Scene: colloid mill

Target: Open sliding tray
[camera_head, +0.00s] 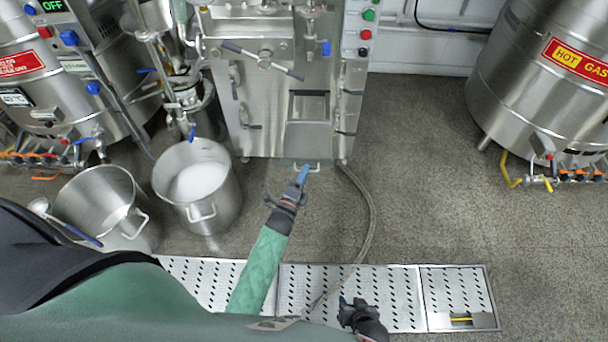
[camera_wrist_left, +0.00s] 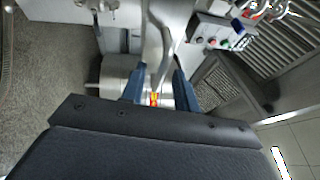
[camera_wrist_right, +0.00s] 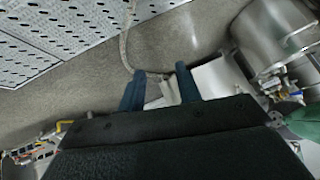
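The sliding tray (camera_head: 297,161) is low at the front of the steel machine, at floor level, with a small pale handle (camera_head: 314,168) on its front. It looks pushed in. My left gripper (camera_head: 302,176) is right at the handle. In the left wrist view its blue fingers (camera_wrist_left: 160,88) are apart, with shiny metal beyond or between them. I cannot tell whether they touch the handle. My right gripper (camera_head: 345,304) hangs back above the floor grating. In the right wrist view its fingers (camera_wrist_right: 161,85) are apart and empty.
Two steel pots (camera_head: 197,185) (camera_head: 100,208) stand left of the machine. A hose (camera_head: 370,215) runs along the floor to the right of the tray. A hot gas tank (camera_head: 540,85) stands far right. The floor between tray and grating (camera_head: 385,290) is mostly clear.

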